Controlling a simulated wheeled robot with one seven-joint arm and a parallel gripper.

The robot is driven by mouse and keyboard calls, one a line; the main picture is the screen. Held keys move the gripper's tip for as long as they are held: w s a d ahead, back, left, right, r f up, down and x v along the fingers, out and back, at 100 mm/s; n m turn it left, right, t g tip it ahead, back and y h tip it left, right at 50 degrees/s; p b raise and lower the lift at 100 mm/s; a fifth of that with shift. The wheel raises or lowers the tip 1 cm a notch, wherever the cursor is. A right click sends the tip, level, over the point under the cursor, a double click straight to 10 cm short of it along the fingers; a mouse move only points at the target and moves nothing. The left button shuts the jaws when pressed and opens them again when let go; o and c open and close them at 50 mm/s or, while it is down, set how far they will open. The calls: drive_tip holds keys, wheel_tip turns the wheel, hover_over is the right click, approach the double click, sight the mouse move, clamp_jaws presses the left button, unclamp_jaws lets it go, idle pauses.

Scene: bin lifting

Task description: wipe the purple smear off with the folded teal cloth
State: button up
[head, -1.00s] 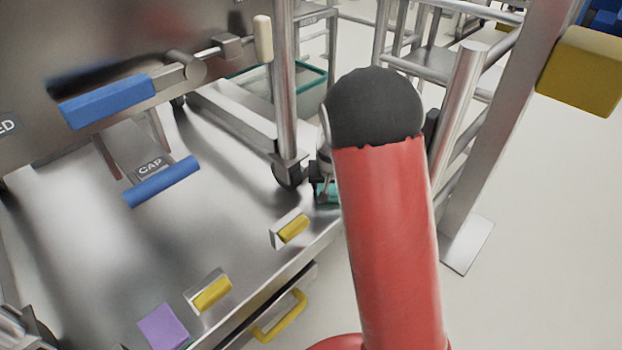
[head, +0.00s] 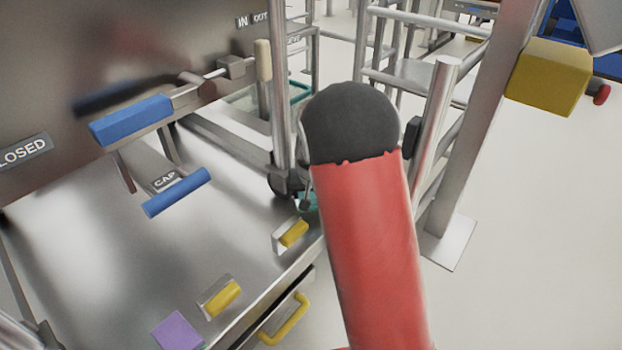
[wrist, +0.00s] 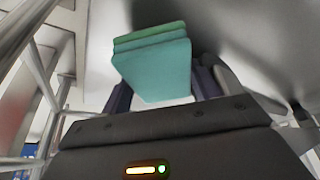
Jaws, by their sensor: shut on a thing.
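The folded teal cloth (wrist: 152,68) is between the fingers of my gripper (wrist: 163,88) in the wrist view, its layers stacked and extending beyond the fingertips. My gripper is shut on it. In the head view my red arm hides most of the gripper, and only a small teal bit of the cloth (head: 308,201) shows beside the arm, near the worktop's far right corner. A purple square patch (head: 178,331) lies at the worktop's near edge in the head view. I cannot tell whether it is the smear; no other purple mark shows.
The steel worktop (head: 90,255) carries two yellow-faced blocks (head: 222,297) along its right edge. A blue-handled lever (head: 130,120) and blue CAP bar (head: 177,192) stick out above it. A yellow drawer handle (head: 285,320) is below. Metal posts (head: 437,150) stand right of my arm.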

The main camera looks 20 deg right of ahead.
drive_tip(key=shift+r+p, duration=1.2)
drive_tip(key=shift+r, duration=0.95)
